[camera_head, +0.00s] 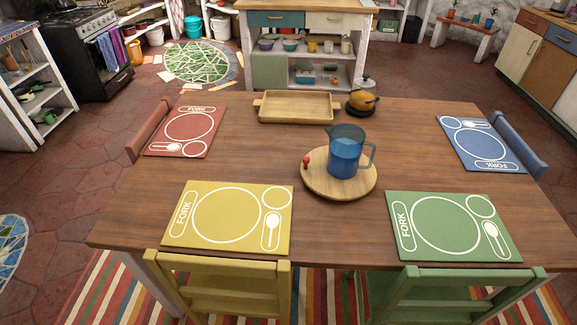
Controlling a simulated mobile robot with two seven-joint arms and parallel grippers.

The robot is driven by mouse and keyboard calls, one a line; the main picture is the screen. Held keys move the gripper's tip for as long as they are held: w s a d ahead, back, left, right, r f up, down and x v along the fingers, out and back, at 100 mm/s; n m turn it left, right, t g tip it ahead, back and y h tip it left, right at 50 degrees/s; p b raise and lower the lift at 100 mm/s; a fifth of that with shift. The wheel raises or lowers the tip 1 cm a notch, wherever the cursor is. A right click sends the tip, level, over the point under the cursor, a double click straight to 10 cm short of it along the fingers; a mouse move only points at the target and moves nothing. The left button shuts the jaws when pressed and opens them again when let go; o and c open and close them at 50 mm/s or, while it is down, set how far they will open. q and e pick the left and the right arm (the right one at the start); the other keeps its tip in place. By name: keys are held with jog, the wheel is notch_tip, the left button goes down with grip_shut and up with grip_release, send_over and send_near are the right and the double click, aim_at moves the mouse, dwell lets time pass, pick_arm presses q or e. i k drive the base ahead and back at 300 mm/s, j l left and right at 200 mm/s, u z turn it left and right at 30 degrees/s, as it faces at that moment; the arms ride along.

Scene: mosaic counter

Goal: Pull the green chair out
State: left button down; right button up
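The green chair (457,274) stands at the near side of the wooden table (340,225), at the lower right. Its backrest is close against the table's front edge, behind the green placemat (447,228). The backrest's slats show; its seat and legs are mostly hidden or cut off by the bottom of the picture. Neither of my grippers is in view.
A yellow chair (220,272) stands to the left of the green one, with a gap between them. A striped rug (318,297) lies underneath. A red chair (148,130) and a blue chair (520,145) stand at the table's ends. A blue pitcher (345,152) stands on a round board.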

aim_at(412, 295)
jog(key=k+l, duration=0.25)
jog(key=k, duration=0.15)
jog(key=k+l, duration=0.3)
jog(key=k, duration=0.1)
